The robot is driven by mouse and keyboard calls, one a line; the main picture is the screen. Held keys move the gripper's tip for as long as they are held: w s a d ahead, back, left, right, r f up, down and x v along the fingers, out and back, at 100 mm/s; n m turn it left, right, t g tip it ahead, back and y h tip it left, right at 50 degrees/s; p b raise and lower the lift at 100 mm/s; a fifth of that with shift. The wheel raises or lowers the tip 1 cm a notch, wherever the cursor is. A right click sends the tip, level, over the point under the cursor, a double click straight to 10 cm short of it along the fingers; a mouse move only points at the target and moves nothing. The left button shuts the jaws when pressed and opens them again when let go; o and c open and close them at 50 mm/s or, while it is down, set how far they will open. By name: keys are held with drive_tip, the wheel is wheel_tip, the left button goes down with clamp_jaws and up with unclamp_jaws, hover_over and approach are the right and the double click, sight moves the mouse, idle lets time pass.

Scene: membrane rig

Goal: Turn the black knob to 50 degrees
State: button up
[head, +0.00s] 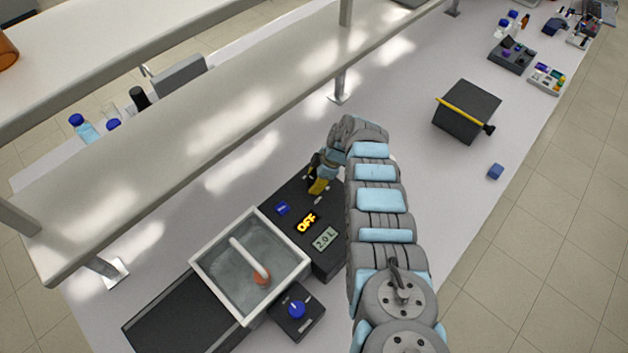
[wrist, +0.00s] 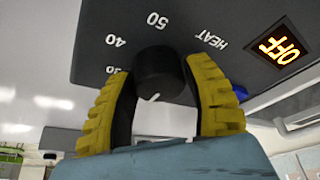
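The black knob (wrist: 158,72) is on the dark control panel (wrist: 225,22), in the middle of the wrist view. Its short white line points down in that view, away from the printed 50. The numbers 30, 40 and 50 run around its left and upper side. My gripper (wrist: 160,80) has one yellow finger on each side of the knob, very close to it. Whether the dark pads press on it is unclear. In the head view my gripper (head: 318,185) is at the panel's far end and the knob is hidden. The orange display (wrist: 278,47) reads OFF.
A white-rimmed water basin (head: 205,268) stands beside the panel. A box with a blue knob (head: 297,310) is in front of it. A shelf (head: 200,150) overhangs the bench on the left.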

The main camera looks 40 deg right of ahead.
drive_tip(key=c, duration=0.6)
drive_tip(key=shift+f, duration=0.15)
